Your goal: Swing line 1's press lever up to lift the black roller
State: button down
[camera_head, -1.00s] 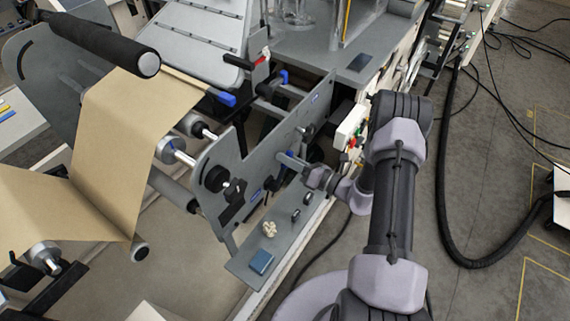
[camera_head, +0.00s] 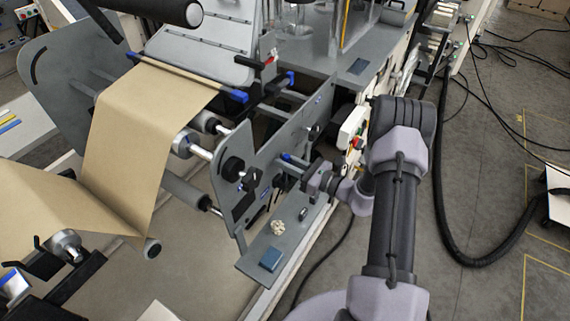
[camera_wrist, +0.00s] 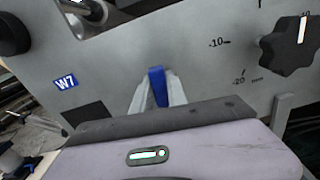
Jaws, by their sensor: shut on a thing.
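The black roller (camera_head: 150,5) is at the top left of the head view, cut off by the upper edge. Its light end cap faces me, and it shows above the brown paper web (camera_head: 130,135). My gripper (camera_head: 296,164) is at the outer side of the grey side plate (camera_head: 233,165). In the wrist view my gripper (camera_wrist: 157,98) is shut on the blue lever handle (camera_wrist: 157,80), which stands between the two fingers. The lever's lower part is hidden by my gripper body.
A grey shelf (camera_head: 258,240) below my gripper carries a blue box (camera_head: 270,259) and a small pale object (camera_head: 278,228). Cables lie on the floor at right.

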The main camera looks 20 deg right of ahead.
jog(key=shift+a+f, duration=0.1)
dwell(0.3)
jog(key=c, duration=1.3)
grip_release()
jog(key=shift+s, duration=0.1)
jog(key=p+v, duration=0.3)
jog(key=v, duration=1.4)
jog(key=shift+s, duration=0.1)
